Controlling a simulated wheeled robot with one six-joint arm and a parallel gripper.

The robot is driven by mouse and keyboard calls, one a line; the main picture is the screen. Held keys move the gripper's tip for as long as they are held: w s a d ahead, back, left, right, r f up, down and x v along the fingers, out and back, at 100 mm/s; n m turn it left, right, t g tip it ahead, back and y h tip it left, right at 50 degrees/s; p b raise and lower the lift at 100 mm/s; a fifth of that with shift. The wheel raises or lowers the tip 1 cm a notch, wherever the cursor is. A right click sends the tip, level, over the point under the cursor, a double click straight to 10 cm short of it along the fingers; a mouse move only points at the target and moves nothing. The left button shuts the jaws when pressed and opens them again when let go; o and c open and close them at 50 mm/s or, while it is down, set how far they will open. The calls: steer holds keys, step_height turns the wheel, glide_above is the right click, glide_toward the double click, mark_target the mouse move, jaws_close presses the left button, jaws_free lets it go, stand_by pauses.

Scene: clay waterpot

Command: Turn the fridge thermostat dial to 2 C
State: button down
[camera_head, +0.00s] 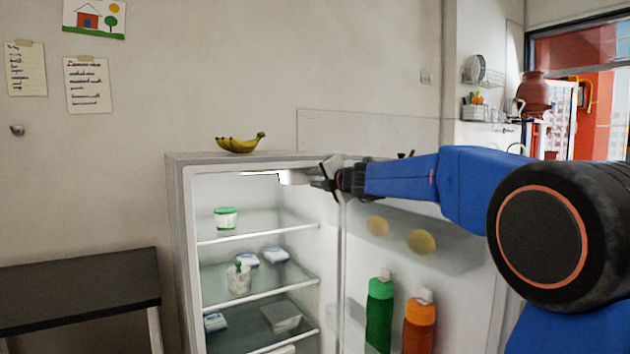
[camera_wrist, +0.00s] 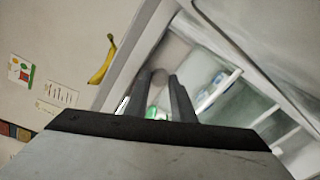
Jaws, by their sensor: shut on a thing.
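The fridge (camera_head: 178,235) stands open, with its door swung to the right. A white thermostat housing (camera_head: 291,178) sits under the fridge ceiling at the upper right of the inside. My gripper (camera_head: 322,177) reaches in at the top, right at this housing. In the wrist view my gripper (camera_wrist: 160,77) has its two fingers on either side of a small round grey dial (camera_wrist: 160,74) and is shut on it. The dial's marks and the temperature it points to cannot be read. In the head view the dial is hidden by my gripper.
Tubs (camera_head: 226,218) and packs stand on the fridge shelves. Green (camera_head: 379,315) and orange (camera_head: 419,325) bottles and yellow round items (camera_head: 421,242) are on the open door, below my arm. Bananas (camera_head: 240,144) lie on the fridge top. A dark table (camera_head: 75,290) stands at left.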

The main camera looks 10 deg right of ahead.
steer(key=c, duration=1.5)
jaws_free()
